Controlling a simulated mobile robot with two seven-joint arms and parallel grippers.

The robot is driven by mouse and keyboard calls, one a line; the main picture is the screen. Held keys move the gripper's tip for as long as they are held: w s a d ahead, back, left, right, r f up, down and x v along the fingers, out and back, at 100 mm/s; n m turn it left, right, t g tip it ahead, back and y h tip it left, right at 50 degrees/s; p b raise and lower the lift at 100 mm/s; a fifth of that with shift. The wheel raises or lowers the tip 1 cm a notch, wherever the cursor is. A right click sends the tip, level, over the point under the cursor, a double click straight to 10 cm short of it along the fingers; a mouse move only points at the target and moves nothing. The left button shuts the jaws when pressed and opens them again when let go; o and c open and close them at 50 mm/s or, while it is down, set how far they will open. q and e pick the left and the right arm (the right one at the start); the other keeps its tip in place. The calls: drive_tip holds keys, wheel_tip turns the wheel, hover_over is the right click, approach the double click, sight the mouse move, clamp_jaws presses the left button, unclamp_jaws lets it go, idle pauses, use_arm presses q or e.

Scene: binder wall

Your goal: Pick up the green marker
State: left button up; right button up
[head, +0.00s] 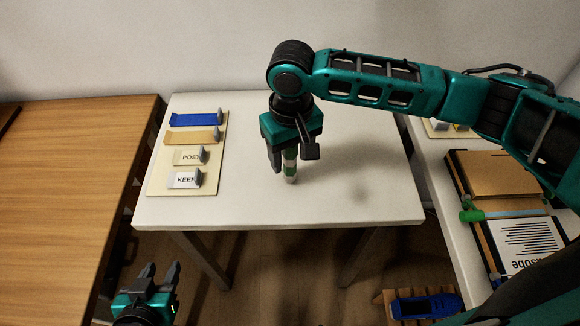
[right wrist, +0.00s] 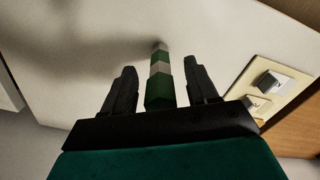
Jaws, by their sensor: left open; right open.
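The green marker (head: 290,168), banded green and white, stands upright on the white table (head: 365,190). My right gripper (head: 291,156) is open above and around it, pointing down. In the right wrist view the marker (right wrist: 159,88) shows between the two spread fingers of my right gripper (right wrist: 160,72), with a gap on each side. Its upper part is partly hidden by the gripper in the head view. My left gripper (head: 160,268) is open and empty at the lower left, off the table's front edge.
A cream board (head: 158,180) with a blue strip (head: 195,119), a tan strip (head: 192,137) and POST and KEEP labels lies left on the table. A wooden desk (head: 70,200) is further left. Binders (head: 515,235) and a blue item (head: 425,306) are at right.

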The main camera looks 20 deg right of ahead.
drive_tip(key=shift+f, duration=0.65)
drive_tip(key=shift+c, duration=0.4)
clamp_jaws()
